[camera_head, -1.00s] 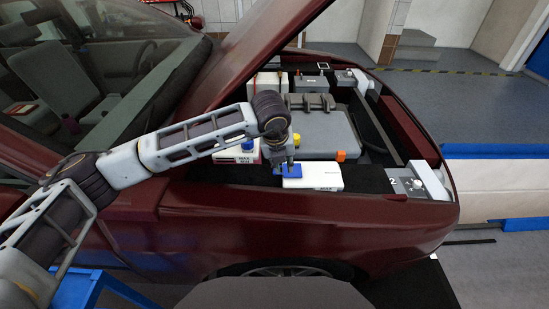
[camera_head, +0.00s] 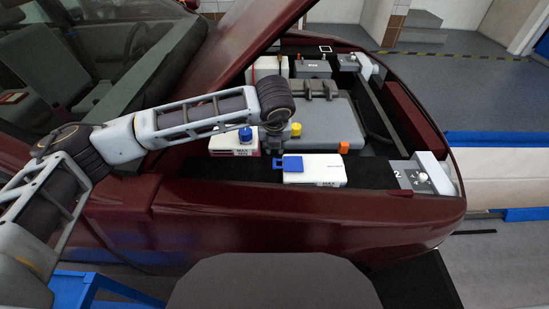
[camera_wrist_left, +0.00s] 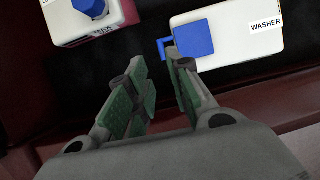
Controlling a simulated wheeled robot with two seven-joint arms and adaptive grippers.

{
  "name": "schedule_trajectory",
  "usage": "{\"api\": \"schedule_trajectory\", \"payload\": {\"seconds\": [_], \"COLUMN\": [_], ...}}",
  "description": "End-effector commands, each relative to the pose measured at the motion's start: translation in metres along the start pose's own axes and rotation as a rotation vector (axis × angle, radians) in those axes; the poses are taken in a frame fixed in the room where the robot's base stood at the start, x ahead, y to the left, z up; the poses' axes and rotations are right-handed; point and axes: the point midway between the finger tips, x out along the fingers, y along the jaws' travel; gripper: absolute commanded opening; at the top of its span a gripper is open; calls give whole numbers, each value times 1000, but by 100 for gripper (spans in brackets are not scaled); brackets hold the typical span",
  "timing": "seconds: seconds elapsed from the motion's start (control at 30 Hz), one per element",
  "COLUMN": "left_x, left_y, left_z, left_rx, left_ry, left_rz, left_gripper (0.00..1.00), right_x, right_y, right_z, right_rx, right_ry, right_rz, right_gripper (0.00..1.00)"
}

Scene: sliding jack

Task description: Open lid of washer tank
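The washer tank (camera_head: 318,171) is a white box at the near edge of the engine bay. Its blue lid (camera_head: 291,163) lies on the tank's left end, with a small tab sticking out to the left. The wrist view shows the tank (camera_wrist_left: 240,38), labelled WASHER, and the lid (camera_wrist_left: 195,39) with its hooked tab. My left gripper (camera_wrist_left: 158,68) is open and empty, with a gap between its green-padded fingers. One fingertip is close to the tab; I cannot tell whether they touch. In the head view the fingers are mostly hidden below the wrist. My right gripper is not in view.
A second white tank with a blue cap (camera_head: 245,134) stands left of the washer tank. The grey engine cover (camera_head: 325,120), with yellow and orange caps, lies behind. The raised hood (camera_head: 250,45) slants over the left side. The dark red fender (camera_head: 300,215) borders the front.

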Motion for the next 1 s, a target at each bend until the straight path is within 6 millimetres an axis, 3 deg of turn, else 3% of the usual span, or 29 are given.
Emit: {"api": "schedule_trajectory", "payload": {"seconds": [0.37,1.0], "left_x": [16,97], "left_y": [0,0], "left_z": [0,0], "left_rx": [0,0], "left_ry": [3,2], "left_rz": [1,2], "left_gripper": [21,21], "right_x": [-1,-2], "right_y": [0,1], "right_z": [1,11], "right_rx": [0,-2], "right_ry": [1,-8], "right_rz": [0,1], "right_gripper": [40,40]}}
